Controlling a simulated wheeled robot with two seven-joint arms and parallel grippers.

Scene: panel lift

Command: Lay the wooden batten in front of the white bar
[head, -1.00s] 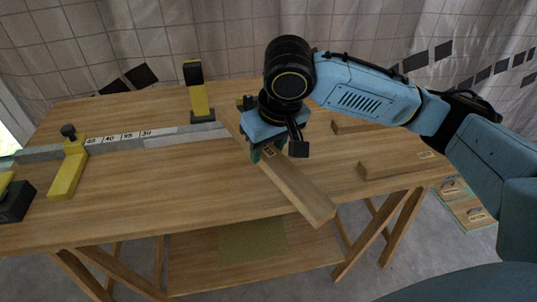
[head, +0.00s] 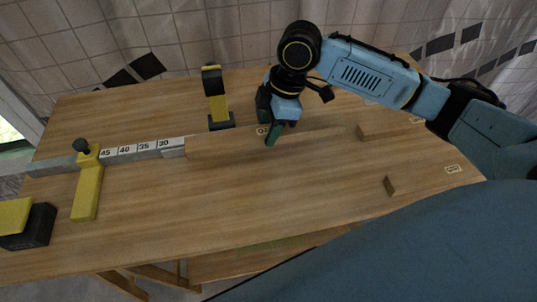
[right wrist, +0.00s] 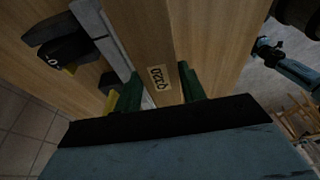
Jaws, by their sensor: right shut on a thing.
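The wooden batten (head: 225,146) lies lengthwise along the near side of the white bar (head: 140,150), and hides the bar's right part in the head view. I cannot tell whether it touches the bar or rests fully on the table. My right gripper (head: 268,136) is shut on the batten near its label. In the right wrist view, green fingers (right wrist: 160,90) flank the labelled batten (right wrist: 148,40), with the white bar (right wrist: 105,32) running close beside it on the left. My left gripper is not in view.
A yellow stop (head: 87,190) crosses the bar's left part. A black and yellow post (head: 217,100) stands behind the bar. A black and yellow block (head: 30,224) sits at the left edge. The table's (head: 200,220) front middle is clear.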

